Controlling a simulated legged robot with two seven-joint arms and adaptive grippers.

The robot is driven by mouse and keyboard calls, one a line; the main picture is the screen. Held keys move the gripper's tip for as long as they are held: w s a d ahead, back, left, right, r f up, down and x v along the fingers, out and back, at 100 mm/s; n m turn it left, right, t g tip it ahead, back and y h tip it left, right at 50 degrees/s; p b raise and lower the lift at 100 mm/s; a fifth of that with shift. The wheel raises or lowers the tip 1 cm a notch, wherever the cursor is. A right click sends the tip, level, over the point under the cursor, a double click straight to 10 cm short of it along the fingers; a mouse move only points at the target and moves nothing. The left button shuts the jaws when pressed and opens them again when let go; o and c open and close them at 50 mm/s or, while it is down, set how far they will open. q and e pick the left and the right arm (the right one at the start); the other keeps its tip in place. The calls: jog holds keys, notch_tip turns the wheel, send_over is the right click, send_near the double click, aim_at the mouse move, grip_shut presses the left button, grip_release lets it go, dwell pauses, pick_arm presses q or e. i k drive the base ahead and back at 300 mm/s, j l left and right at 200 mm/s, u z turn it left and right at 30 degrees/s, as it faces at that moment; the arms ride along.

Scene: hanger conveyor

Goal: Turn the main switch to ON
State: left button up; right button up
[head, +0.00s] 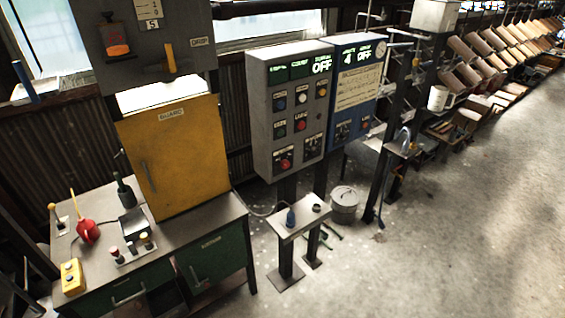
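A grey control cabinet (262,110) stands on posts at the centre, with a lit display reading OFF (321,66), several coloured buttons and dark rotary knobs. A dark knob (313,147) sits at its lower right, beside a red button (285,162). A blue panel (357,115) adjoins it on the right, with another lit OFF display (364,54) and a dark knob (343,131). The small labels are too blurred to tell which control is the main switch. Neither of my grippers is in view.
A green workbench (215,262) at lower left carries a yellow guard panel (175,155), a red oil can (86,231) and a yellow button box (72,276). A small stand (299,220) and a lidded bucket (344,203) are below the cabinet.

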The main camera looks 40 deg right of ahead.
aim_at(284, 164)
jog(key=z, duration=1.25)
